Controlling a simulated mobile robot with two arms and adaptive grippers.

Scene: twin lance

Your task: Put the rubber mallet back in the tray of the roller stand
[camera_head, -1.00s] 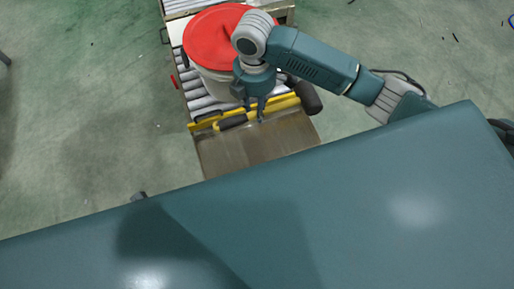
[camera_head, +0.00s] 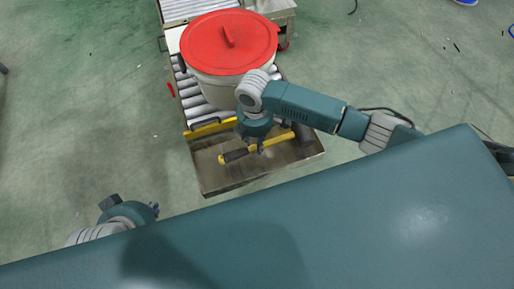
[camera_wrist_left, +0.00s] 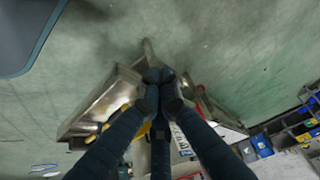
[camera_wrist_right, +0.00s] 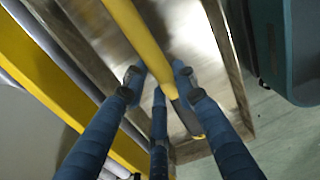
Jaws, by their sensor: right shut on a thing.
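The rubber mallet (camera_head: 262,142) has a yellow handle with a black grip at its left end; its dark head (camera_head: 304,132) shows at the right, near the tray rim. My right gripper (camera_head: 259,149) is shut on the handle, which also runs between its fingers in the right wrist view (camera_wrist_right: 152,62). The mallet is over the metal tray (camera_head: 222,181) at the near end of the roller stand (camera_head: 196,103); I cannot tell whether it touches the tray floor. My left gripper (camera_head: 156,208) is left of the tray, apart from it. Its fingertips (camera_wrist_left: 160,78) are together and empty.
A white bucket with a red lid (camera_head: 228,43) stands on the rollers behind the tray. A yellow bar (camera_head: 205,129) crosses between rollers and tray. My teal body fills the foreground. Green floor (camera_head: 90,120) is free to the left.

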